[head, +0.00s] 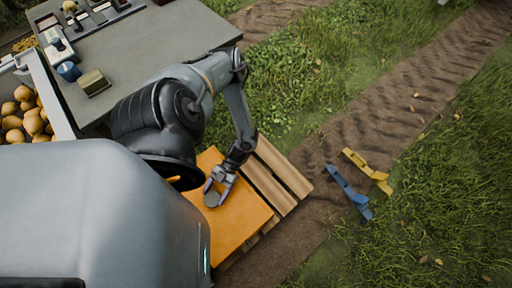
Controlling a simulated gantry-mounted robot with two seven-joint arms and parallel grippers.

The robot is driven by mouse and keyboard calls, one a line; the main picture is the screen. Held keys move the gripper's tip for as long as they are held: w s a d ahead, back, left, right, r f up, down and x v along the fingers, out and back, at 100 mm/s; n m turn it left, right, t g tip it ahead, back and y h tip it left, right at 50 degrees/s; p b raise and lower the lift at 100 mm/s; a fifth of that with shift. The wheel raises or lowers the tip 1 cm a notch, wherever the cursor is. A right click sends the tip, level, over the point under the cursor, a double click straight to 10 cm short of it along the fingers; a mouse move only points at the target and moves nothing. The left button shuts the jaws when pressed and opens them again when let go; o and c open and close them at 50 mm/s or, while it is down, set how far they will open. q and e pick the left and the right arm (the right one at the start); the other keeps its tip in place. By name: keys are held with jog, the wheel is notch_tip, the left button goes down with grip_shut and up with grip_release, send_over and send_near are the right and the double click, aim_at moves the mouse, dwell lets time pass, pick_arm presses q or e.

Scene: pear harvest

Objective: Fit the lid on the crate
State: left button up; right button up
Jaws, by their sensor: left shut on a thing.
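A flat orange panel, which looks like the lid (232,228), lies over a wooden pallet. My left gripper (214,194) is above its upper left part, shut on a small round grey piece (211,199) that looks like the lid's knob. I cannot make out a crate under the panel, so whether the panel sits on one is hidden from this angle. My own body covers the panel's left side. My right gripper is not in view.
The wooden pallet (284,168) shows bare slats to the right of the panel. A grey table (165,38) and a bin of pears (58,98) stand at the upper left.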

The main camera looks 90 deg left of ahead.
pick_arm(q)
jog(key=shift+f, duration=0.2)
jog(key=o, duration=1.1)
jog(key=shift+a, duration=0.1)
jog(key=shift+w+a+r, duration=0.3)
jog(key=shift+a+r, duration=0.05)
jog(key=shift+p+v, duration=0.6)
jog(key=shift+v, duration=3.05)
jog(key=shift+p+v, duration=0.3)
jog(key=shift+v, duration=0.95)
